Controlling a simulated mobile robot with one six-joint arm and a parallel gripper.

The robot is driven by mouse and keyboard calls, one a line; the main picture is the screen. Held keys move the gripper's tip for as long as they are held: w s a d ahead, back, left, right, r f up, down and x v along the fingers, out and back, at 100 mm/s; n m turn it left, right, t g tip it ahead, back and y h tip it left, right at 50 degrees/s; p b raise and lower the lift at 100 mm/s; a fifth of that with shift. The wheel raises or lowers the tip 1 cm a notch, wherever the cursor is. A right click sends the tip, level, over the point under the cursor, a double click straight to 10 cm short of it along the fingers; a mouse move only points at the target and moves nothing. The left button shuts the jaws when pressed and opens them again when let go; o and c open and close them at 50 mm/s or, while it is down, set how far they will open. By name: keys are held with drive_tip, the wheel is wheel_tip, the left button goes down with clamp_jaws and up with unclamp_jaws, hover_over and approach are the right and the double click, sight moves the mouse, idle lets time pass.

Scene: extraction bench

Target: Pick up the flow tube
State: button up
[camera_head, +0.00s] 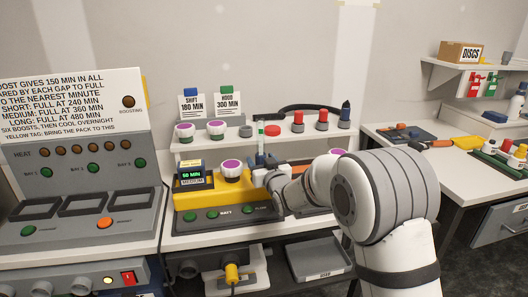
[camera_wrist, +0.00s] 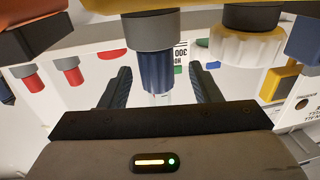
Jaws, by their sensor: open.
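A slim upright clear tube with a green mark, which looks like the flow tube (camera_head: 261,136), stands at the back of the yellow-fronted dock in the head view. My gripper (camera_head: 263,177) is low beside it, its fingers mostly hidden there. In the wrist view, which is upside down, my gripper (camera_wrist: 160,68) is open. A dark blue ribbed part (camera_wrist: 157,72) with a grey collar and a clear section lies between the two fingers. Gaps show on both sides, so the fingers do not appear to touch it. I cannot tell how deep it sits between them.
The yellow dock (camera_head: 193,200) carries a display and a purple-topped white jar (camera_head: 231,171). A grey tray (camera_head: 318,258) lies below. A side table with tools stands right.

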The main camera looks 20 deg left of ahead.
sight(259, 155)
drive_tip(key=x, duration=0.4)
drive_tip(key=shift+w+d+f+p, duration=0.1)
drive_tip(key=shift+w+d+p, duration=0.05)
drive_tip(key=shift+p, duration=0.15)
drive_tip(key=shift+c, duration=0.3)
clamp_jaws()
